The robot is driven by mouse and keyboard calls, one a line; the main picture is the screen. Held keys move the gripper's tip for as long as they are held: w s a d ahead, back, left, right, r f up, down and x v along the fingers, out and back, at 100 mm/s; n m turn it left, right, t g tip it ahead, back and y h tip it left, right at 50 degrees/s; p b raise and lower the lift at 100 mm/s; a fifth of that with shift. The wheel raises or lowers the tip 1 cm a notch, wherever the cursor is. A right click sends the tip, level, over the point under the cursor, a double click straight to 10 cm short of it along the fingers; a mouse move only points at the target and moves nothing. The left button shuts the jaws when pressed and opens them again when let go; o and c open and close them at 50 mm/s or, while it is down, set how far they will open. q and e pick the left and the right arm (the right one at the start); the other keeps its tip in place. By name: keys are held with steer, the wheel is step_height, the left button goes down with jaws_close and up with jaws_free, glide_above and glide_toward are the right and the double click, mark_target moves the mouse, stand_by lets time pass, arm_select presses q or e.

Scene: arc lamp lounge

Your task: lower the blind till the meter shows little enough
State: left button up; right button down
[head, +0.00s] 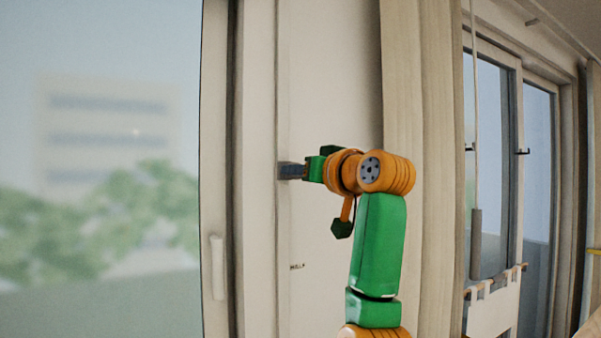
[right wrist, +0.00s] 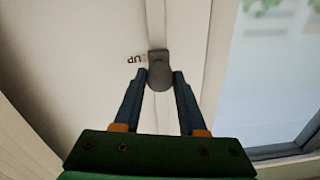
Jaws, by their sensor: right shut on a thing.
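My right gripper (head: 290,171) reaches left to the pale wall strip beside the large window (head: 100,150). In the right wrist view its two dark fingers (right wrist: 159,76) are shut on a small grey rounded knob or lever (right wrist: 160,70) on the pale panel. In the head view the fingers hide this part. Small dark lettering (right wrist: 135,60) sits beside the knob; a small dark mark (head: 297,266) shows below the gripper in the head view. No blind covers the visible part of the window. No meter is in view. My left gripper is not in view.
The window frame has a pale handle (head: 217,266). A beige curtain (head: 425,130) hangs behind my right arm. A thin rod with a thick grey lower end (head: 476,243) hangs at the right, before another window (head: 538,165).

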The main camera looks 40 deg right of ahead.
stand_by(0.3)
step_height(320, 180, down, 23)
steer(key=b, duration=2)
steer(key=shift+r+b, duration=0.2)
steer(key=shift+b, duration=0.2)
steer(key=c, duration=0.9)
jaws_free()
steer(key=o, duration=0.5)
steer(key=shift+w, duration=0.15)
steer(key=shift+c, duration=0.2)
steer(key=b+v, duration=0.3)
steer(key=v, duration=0.4)
